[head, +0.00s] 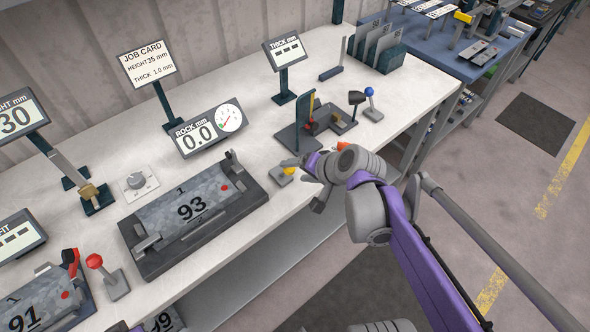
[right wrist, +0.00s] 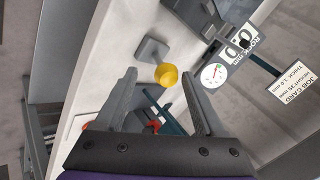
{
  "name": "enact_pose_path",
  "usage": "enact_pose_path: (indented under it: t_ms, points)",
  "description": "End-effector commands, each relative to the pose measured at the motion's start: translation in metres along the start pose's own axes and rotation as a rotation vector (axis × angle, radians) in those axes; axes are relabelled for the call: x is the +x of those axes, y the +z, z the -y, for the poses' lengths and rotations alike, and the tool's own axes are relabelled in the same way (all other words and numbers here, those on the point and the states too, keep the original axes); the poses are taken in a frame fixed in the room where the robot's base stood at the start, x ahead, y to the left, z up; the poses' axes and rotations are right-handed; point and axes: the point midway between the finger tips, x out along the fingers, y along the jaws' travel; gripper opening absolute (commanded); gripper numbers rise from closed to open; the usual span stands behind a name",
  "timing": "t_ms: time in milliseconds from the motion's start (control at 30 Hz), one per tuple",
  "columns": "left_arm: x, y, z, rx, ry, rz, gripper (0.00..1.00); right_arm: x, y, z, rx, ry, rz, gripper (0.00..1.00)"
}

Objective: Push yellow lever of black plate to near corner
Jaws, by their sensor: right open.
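The yellow lever (head: 289,171) stands on a small grey base (head: 281,178) at the right end of the dark machine bed (head: 150,265) marked 93. The lever's round yellow knob (right wrist: 166,76) shows in the right wrist view, with its square base (right wrist: 151,52) beside it. My right gripper (head: 304,184) is open at the lever and partly covers it in the head view. In the right wrist view the knob lies between the fingertips (right wrist: 158,76), nearer the right finger; I cannot tell whether they touch. My left gripper is not in view.
A red-knobbed lever (head: 95,262) is at the left. The white bench (head: 215,85) has free room near its middle.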

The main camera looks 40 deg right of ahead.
Motion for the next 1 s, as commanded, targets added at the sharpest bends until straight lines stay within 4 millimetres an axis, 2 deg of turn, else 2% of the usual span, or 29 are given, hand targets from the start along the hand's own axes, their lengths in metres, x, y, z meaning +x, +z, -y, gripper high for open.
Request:
enact_pose_path:
  t_ms: [300, 500, 633, 1000]
  points:
    - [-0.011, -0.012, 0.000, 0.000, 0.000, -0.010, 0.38, -0.062, -0.001, 0.000, 0.003, 0.001, -0.004, 0.71]
    - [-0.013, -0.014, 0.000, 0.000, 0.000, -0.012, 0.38, -0.087, 0.001, -0.001, 0.001, 0.002, -0.001, 0.71]
    - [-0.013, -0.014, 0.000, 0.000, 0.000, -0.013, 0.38, -0.092, 0.001, -0.001, 0.000, 0.001, -0.001, 0.71]
    - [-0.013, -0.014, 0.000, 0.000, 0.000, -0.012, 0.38, -0.093, 0.001, -0.001, -0.001, 0.001, 0.001, 0.71]
